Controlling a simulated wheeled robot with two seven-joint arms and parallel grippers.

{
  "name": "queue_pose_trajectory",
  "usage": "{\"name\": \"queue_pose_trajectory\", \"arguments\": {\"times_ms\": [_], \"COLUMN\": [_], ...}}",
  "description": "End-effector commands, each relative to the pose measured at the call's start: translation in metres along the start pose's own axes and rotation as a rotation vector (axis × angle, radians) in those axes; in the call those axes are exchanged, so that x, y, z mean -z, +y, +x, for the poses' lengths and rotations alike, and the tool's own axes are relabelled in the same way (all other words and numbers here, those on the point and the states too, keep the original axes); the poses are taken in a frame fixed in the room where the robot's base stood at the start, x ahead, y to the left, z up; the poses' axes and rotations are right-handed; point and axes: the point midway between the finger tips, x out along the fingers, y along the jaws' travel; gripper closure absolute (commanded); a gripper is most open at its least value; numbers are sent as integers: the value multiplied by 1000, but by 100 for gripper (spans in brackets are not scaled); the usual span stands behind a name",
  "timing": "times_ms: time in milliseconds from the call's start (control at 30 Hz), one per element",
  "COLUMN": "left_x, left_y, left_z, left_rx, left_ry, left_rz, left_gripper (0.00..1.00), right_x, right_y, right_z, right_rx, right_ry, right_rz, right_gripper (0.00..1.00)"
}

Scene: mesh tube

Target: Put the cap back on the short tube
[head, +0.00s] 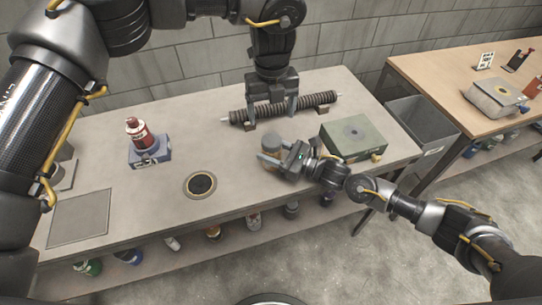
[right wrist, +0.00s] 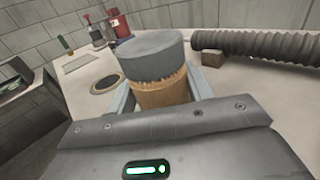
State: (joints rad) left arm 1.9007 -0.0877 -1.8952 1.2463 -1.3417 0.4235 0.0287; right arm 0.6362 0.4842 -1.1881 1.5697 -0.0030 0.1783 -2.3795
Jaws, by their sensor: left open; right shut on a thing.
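A short brown cylinder (right wrist: 162,95) with a wide grey cap-like top (right wrist: 150,56) stands between the fingers of my right gripper (right wrist: 165,92). The grey part sits over the brown body, with a jagged lower edge. In the head view the grey top (head: 271,141) is at the table's middle, and my right gripper (head: 280,158) is shut on the cylinder from the front right. A dark ribbed tube (head: 318,99) lies across small brown blocks behind it. My left gripper (head: 271,108) points down at this tube, open, its fingers overlapping it; whether they touch it is unclear.
A green box (head: 352,137) with a round top plate stands right of my right gripper. A dark ringed disc (head: 200,185) lies front left. A grey bin (head: 424,122) is beyond the table's right edge.

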Motion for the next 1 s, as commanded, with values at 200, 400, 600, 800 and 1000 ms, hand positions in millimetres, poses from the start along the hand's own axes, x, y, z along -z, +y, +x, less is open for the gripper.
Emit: {"name": "queue_pose_trajectory", "arguments": {"times_ms": [200,400,600,800,1000], "left_x": [0,0,0,0,0], "left_y": [0,0,0,0,0], "left_z": [-22,-26,-26,-26,-26], "left_rx": [0,-1,-1,-1,0], "left_ry": [0,0,0,0,0], "left_rz": [-1,0,0,0,0], "left_gripper": [21,21,21,21,21], "right_x": [1,0,0,0,0], "right_y": [0,0,0,0,0], "right_z": [0,0,0,0,0], "right_rx": [-1,-1,-1,-1,0], "right_ry": [1,1,1,0,0], "right_rz": [1,1,1,1,0], "right_gripper": [100,100,44,24,24]}}
